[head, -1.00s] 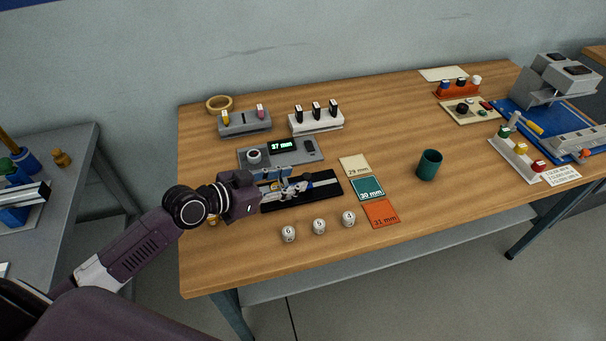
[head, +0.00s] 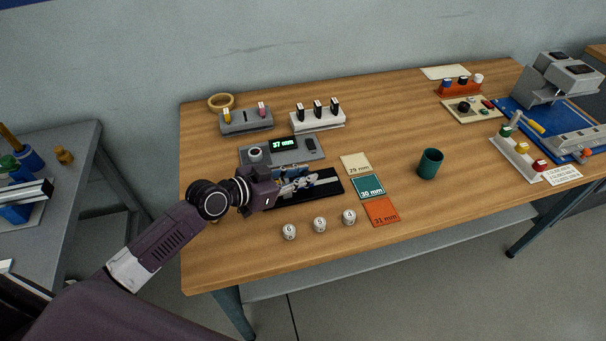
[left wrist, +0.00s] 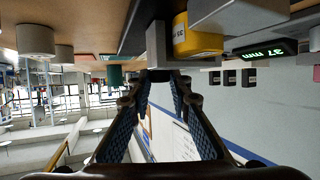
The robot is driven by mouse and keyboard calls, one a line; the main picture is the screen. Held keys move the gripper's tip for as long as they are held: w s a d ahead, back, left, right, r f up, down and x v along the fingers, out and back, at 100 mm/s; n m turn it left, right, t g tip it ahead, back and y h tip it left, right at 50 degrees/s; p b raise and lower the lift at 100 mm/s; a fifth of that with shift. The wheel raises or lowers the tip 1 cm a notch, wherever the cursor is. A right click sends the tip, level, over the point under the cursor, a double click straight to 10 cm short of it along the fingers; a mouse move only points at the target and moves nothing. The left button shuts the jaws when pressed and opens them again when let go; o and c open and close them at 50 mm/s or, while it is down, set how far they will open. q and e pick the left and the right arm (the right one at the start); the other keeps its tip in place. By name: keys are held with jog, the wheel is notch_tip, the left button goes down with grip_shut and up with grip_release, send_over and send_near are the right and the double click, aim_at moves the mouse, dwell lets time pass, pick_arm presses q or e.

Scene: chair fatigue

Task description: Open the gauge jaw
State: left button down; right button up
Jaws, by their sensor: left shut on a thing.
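The gauge stands at the left part of the wooden table, with a black rail (head: 326,188) and a grey readout box whose display (head: 284,144) reads 37 mm. The display shows upside down in the left wrist view (left wrist: 265,50). My left gripper (head: 312,180) reaches in over the rail from the left. In the left wrist view its fingertips (left wrist: 160,74) are shut on a small grey block, the gauge jaw (left wrist: 156,45). A yellow cylinder (left wrist: 197,38) with a label sits beside that jaw. In the head view my gripper hides most of the jaw.
Cards marked 29, 30 and 31 mm (head: 382,211) lie right of the gauge. Three white numbered pieces (head: 319,225) stand in front. A green cup (head: 430,163) is farther right. Grey (head: 246,122) and white (head: 318,120) holders stand behind.

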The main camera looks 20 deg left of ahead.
pick_arm(q)
jog(key=shift+w+d+r+p, duration=0.1)
jog(key=shift+w+d+p, duration=0.1)
jog(key=shift+w+d, duration=0.3)
jog(key=shift+w+d+r+p, duration=0.15)
jog(key=shift+w+d, duration=0.15)
jog(key=shift+d, duration=0.4)
jog(key=shift+w+d+f, duration=0.15)
jog(key=shift+w+d, duration=0.05)
jog(key=c, duration=2.1)
grip_release()
jog(key=o, duration=0.3)
jog(key=shift+w+d, duration=0.1)
jog(key=shift+d, duration=0.1)
jog(key=shift+a, duration=0.1)
